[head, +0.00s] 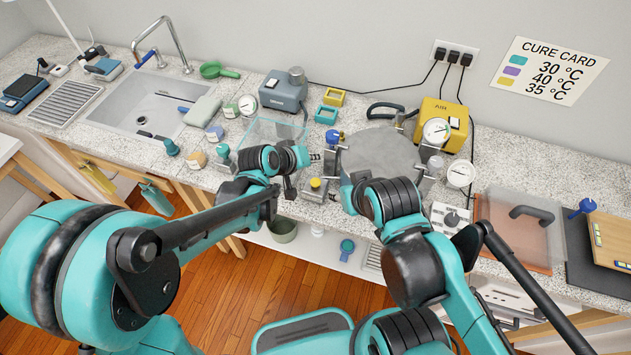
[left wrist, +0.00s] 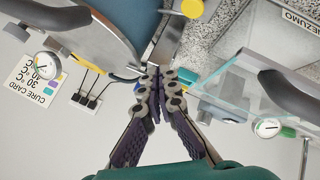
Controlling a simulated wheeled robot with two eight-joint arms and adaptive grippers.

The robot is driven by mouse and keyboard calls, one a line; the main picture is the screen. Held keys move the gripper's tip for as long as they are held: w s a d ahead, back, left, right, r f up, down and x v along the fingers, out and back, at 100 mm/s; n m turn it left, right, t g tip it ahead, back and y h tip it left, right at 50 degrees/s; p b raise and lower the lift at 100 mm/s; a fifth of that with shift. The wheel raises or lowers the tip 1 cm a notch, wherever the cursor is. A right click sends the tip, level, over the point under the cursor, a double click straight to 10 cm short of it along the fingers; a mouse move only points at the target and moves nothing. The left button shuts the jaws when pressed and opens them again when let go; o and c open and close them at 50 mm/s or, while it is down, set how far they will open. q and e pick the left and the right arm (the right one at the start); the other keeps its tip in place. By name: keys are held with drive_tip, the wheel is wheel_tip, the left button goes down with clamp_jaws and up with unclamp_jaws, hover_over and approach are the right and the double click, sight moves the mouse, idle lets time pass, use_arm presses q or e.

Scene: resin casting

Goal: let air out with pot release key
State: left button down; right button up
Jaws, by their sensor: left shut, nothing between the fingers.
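The pressure pot (head: 380,155) stands at the middle of the counter under a grey lid, with metal clamps around its rim. Its blue side (left wrist: 130,20) shows in the left wrist view. My left gripper (head: 290,187) is in front of the pot at its left. In the left wrist view its fingers (left wrist: 156,74) are shut and empty, beside a metal clamp piece (left wrist: 166,42); I cannot tell if they touch. A yellow knob (head: 315,184) is close by, and also shows in the wrist view (left wrist: 192,8). I cannot single out the release key. My right gripper is hidden behind its arm.
Dial gauges (head: 437,130) (head: 461,173) stand at the pot's right, near a yellow pump (head: 443,118). A clear box (head: 273,132) stands left of the pot. A blue-handled tool (head: 581,208) lies far right. The sink (head: 150,105) is at left.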

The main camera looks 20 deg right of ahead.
use_arm(q)
drive_tip(key=b, duration=0.5)
hover_over(314, 183)
wheel_tip(314, 183, down, 7)
drive_tip(key=shift+f, duration=0.1)
drive_tip(key=shift+f+b, duration=0.5)
drive_tip(key=shift+b, duration=0.05)
drive_tip(key=shift+f, duration=0.1)
idle(0.5)
drive_tip(key=shift+f+b, duration=0.25)
drive_tip(key=shift+b, duration=0.2)
drive_tip(key=shift+f+b, duration=0.55)
drive_tip(key=shift+f, duration=0.05)
idle(0.5)
drive_tip(key=shift+r, duration=0.15)
idle(2.8)
drive_tip(key=shift+r+p, duration=0.7)
drive_tip(key=shift+r, duration=0.15)
drive_tip(key=shift+r+p, duration=1.9)
drive_tip(key=shift+r, duration=0.65)
